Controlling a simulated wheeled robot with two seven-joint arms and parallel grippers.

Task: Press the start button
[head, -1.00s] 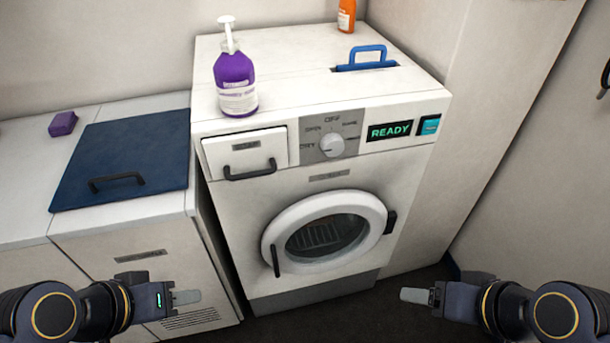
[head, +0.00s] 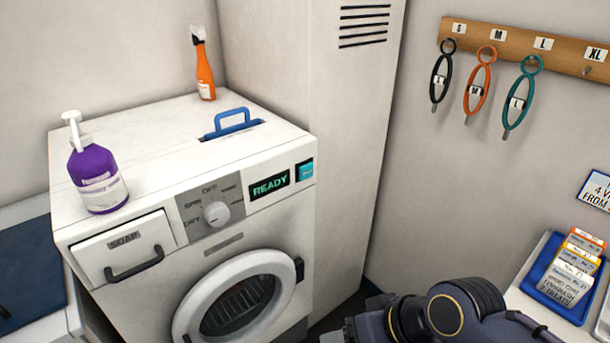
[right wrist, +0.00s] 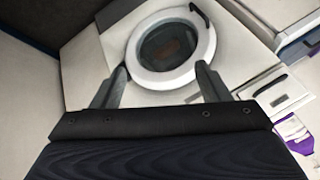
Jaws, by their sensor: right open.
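The white washing machine (head: 140,236) stands at the left in the head view. Its teal button (head: 306,172), likely the start button, is at the right end of the front panel, beside a display (head: 270,185) reading READY. A dial (head: 217,213) sits left of the display. My right gripper's arm is at the bottom of the head view, below and right of the button and apart from it. In the right wrist view my right gripper (right wrist: 160,82) is open and empty, with the machine's round door (right wrist: 172,50) beyond its fingers. My left gripper is out of view.
A purple pump bottle (head: 97,180), an orange spray bottle (head: 204,68) and a blue handle (head: 232,122) are on the machine's top. A tall white cabinet (head: 335,130) stands at its right. Collars hang on a wall rack (head: 520,50). A blue tray (head: 548,298) holds packets.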

